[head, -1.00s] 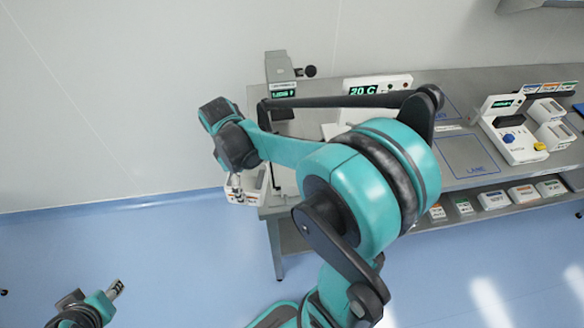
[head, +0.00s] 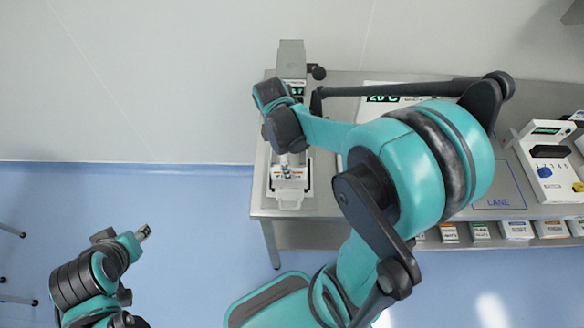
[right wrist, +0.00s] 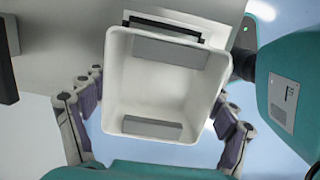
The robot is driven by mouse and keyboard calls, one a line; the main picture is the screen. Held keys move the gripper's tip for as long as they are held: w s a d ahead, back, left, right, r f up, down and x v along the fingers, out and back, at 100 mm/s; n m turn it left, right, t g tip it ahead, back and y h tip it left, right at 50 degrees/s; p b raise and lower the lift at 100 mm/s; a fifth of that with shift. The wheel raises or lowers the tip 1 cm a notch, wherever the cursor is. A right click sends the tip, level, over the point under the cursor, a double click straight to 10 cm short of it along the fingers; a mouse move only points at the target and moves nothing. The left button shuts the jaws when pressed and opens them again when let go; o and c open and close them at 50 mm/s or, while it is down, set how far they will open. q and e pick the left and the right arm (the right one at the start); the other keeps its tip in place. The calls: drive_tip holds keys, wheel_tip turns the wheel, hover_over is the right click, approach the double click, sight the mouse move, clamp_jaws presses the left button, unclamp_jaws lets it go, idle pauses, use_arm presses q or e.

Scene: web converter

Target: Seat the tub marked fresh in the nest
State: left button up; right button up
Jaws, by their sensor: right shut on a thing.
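My right gripper (head: 287,165) is shut on a white open tub (head: 290,174) with an orange-edged label, over the left end of the bench. In the right wrist view the tub (right wrist: 160,88) lies between the two spread fingers (right wrist: 158,118), its hollow inside facing the camera, with grey blocks at two opposite sides. The word on its label is too small to read. A white part (head: 290,200) shows just below the tub, in front of a grey station (head: 292,58) with a green display. I cannot tell whether this is the nest. My left gripper (head: 143,232) is away over the floor, its jaws unclear.
The steel bench (head: 262,195) runs right from the station. A white 20 C unit (head: 378,92) is partly behind my right arm. A marked LANE square (head: 497,188) looks empty. A white device with a blue knob (head: 550,160) stands at right; labelled boxes (head: 515,230) fill the lower shelf.

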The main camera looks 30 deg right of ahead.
drive_tip(key=shift+d+f, duration=0.15)
drive_tip(key=shift+f, duration=0.7)
wheel_tip(320, 180, down, 2)
drive_tip(key=shift+f+b, duration=0.25)
drive_tip(key=shift+b, duration=0.4)
drive_tip(key=shift+f, duration=0.3)
drive_tip(key=shift+f, duration=0.15)
drive_tip(key=o, duration=0.9)
